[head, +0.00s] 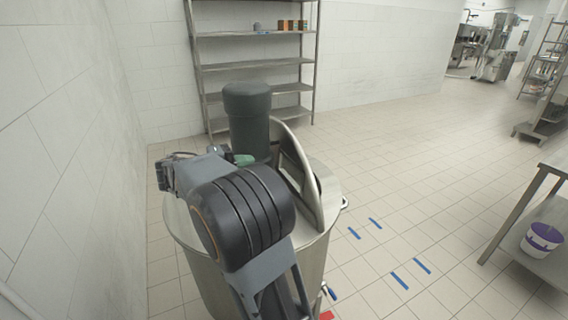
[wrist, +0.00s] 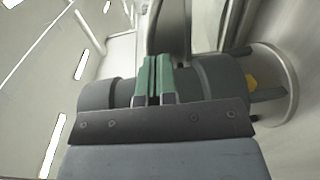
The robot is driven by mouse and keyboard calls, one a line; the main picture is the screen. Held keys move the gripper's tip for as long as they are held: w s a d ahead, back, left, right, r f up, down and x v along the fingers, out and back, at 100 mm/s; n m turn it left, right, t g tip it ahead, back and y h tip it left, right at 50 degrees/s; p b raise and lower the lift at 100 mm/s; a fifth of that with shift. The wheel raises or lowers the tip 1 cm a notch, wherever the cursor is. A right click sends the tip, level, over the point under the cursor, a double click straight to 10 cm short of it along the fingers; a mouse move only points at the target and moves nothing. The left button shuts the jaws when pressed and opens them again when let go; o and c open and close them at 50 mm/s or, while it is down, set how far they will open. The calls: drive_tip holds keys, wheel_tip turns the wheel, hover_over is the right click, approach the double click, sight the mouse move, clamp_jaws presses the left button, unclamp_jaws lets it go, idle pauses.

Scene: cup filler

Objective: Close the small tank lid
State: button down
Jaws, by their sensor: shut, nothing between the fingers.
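The steel tank (head: 315,255) stands in front of me in the head view, partly hidden by my arm. Its small lid (head: 296,165) stands raised on edge on the tank top, to the right of a dark green motor (head: 247,120). My gripper (head: 241,159) is over the tank top beside the motor, left of the lid, with only its green tips showing. In the wrist view my gripper (wrist: 157,62) has its green fingers together and empty, with the dark motor (wrist: 210,85) behind them. I cannot tell whether the fingers touch anything.
A metal shelf (head: 255,67) with small boxes stands against the back wall. A white wall (head: 60,150) runs close on the left. At the right is a steel table (head: 548,225) with a purple-and-white bucket (head: 541,240). Tiled floor between is clear.

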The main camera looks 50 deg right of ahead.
drive_tip(key=p, duration=0.2)
approach(299, 149)
drive_tip(key=shift+h, duration=0.3)
drive_tip(key=x, duration=0.5)
drive_tip(key=shift+s+d+f, duration=0.15)
drive_tip(key=shift+s+f, duration=0.05)
drive_tip(key=shift+f, duration=0.05)
drive_tip(key=shift+x, duration=1)
drive_tip(key=shift+f, duration=0.1)
